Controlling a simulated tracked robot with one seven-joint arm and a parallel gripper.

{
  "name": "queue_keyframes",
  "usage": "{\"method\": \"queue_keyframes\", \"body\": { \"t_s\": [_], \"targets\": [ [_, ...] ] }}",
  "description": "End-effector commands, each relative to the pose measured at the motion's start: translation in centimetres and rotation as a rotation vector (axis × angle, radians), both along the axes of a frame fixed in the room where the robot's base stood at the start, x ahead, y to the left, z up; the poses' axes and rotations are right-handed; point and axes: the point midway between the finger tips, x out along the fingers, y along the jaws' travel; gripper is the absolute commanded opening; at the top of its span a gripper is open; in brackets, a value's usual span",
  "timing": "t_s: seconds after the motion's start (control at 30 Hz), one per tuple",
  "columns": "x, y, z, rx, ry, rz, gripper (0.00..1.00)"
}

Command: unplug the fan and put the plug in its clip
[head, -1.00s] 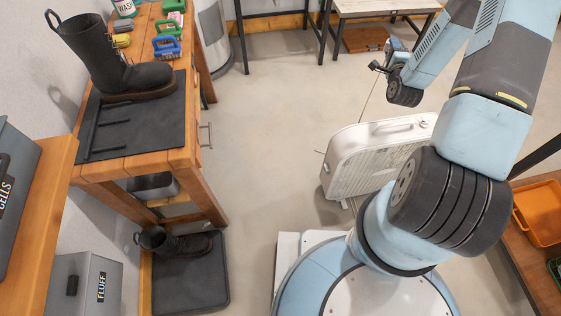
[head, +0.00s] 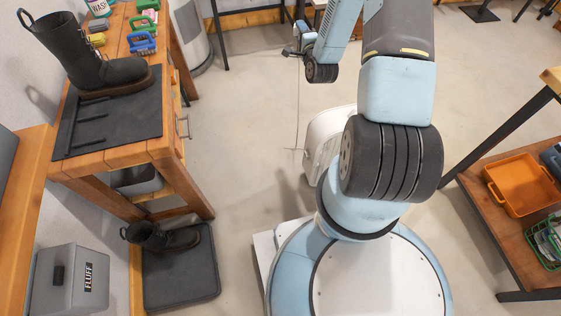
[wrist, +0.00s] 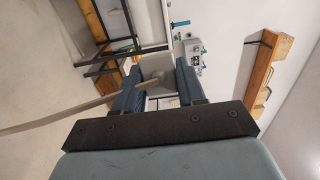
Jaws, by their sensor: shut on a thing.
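My gripper (head: 290,51) is out at the far end of the arm, above the floor. In the wrist view its two fingers (wrist: 158,88) are shut on a pale plug (wrist: 151,83), and a light cord runs from it to the left. The cord (head: 298,105) hangs from the gripper towards the floor near the fan in the head view. The white box fan (head: 322,133) stands on the floor, mostly hidden behind my arm. I cannot make out the clip.
A wooden bench (head: 120,155) with a black boot (head: 85,55) stands left. An orange tray (head: 523,184) sits on a low shelf at right. In the wrist view a grey fitting (wrist: 194,55) is on the wall beyond the fingers. Floor between bench and fan is clear.

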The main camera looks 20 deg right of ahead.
Motion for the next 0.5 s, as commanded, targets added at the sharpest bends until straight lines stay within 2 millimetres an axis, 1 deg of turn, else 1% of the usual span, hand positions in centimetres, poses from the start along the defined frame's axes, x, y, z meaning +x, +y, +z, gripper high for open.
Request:
{"method": "queue_keyframes", "body": {
  "t_s": [0.07, 0.17, 0.27, 0.37, 0.5],
  "targets": [
    [0.1, -0.1, -0.2, 0.000, 0.000, -0.004, 0.03],
    [0.6, 0.0, -1.1, 0.000, 0.002, -0.022, 0.03],
    [1.6, 0.2, -3.0, 0.000, 0.003, -0.063, 0.03],
    [3.0, 0.5, -5.8, 0.000, 0.004, -0.126, 0.03],
    [4.5, 1.1, -10.3, -0.001, 0.004, -0.229, 0.03]
  ]
}}
